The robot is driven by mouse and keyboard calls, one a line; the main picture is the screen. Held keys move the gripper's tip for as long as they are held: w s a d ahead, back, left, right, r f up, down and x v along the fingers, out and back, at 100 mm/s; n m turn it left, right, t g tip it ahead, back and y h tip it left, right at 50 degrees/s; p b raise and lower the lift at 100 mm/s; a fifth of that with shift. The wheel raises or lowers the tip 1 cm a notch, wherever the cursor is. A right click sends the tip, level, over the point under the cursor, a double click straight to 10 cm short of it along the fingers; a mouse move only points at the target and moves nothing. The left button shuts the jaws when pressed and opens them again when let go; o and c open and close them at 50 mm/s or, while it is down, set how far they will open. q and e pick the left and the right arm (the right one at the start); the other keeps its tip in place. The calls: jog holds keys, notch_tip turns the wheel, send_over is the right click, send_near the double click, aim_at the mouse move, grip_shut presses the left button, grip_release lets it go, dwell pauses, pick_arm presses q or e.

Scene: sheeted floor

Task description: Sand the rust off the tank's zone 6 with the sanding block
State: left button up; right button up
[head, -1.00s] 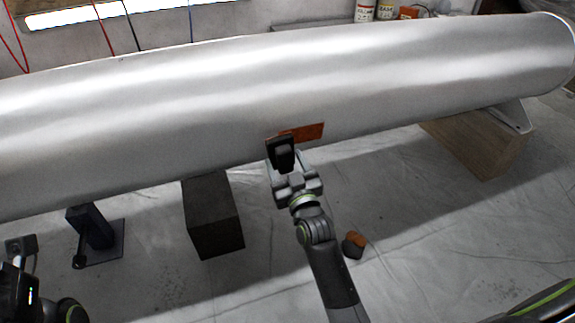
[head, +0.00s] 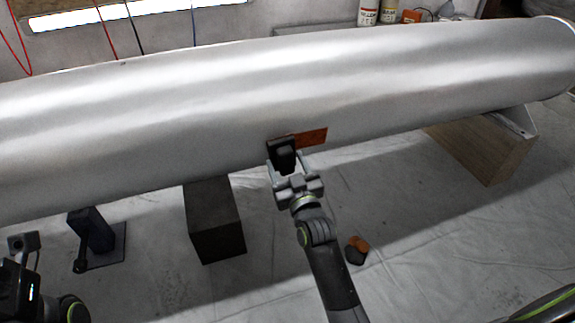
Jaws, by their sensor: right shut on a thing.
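The big silver-grey tank (head: 420,80) lies lengthwise across the head view. An orange-brown rust patch (head: 312,138) shows on its lower front side, right of the middle. My right gripper (head: 282,163) is shut on a dark block, which I take as the sanding block (head: 283,151). The block is at the tank's lower side, over the left end of the patch. Whether it touches the metal is hard to tell, and the surface behind it is hidden. My left gripper is partly seen at the lower left edge (head: 20,245); its jaws are unclear.
A dark block (head: 215,235) and a wooden support (head: 490,150) stand under the tank. A stand with a base plate (head: 95,240) is at the left. A small orange and dark item (head: 357,249) lies on the sheeted floor right of my right arm. Open floor lies at the right.

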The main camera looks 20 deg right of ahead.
jog(key=shift+w+r+p, duration=0.2)
jog(key=shift+w+p, duration=0.45)
jog(key=shift+w, duration=0.2)
jog(key=shift+d, duration=0.1)
